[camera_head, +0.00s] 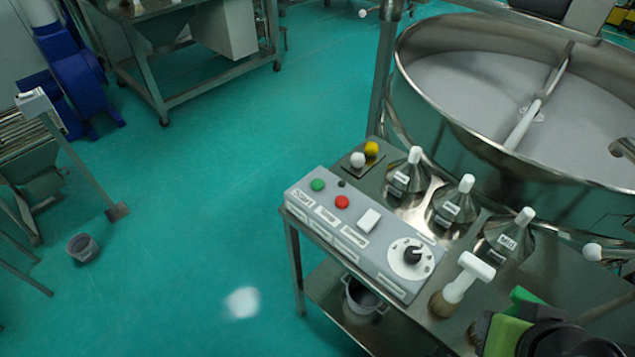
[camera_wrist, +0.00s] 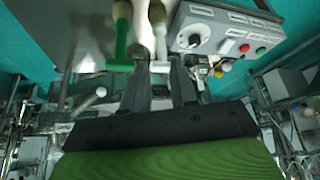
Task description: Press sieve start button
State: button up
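The grey control panel (camera_head: 365,235) sits on a steel cart. Its green button (camera_head: 317,185), above the "Start" label, is at the panel's far left, beside a red button (camera_head: 342,202). In the wrist view, the green button (camera_wrist: 279,42) and red button (camera_wrist: 261,51) show at the upper right. My gripper (camera_wrist: 162,70) points toward the cart edge, left of the panel there, its two dark fingers parted. It touches neither button. In the head view, only part of my green and dark gripper housing shows at the bottom right; the fingertips are hard to make out.
A white rocker switch (camera_head: 369,220) and black dial (camera_head: 412,256) share the panel. Several labelled steel cones with white knobs stand behind it. A white-handled brush (camera_head: 463,281) stands at the panel's right end. The large sieve drum (camera_head: 450,135) is behind.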

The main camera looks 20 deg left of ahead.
grip_shut()
dwell(1.3)
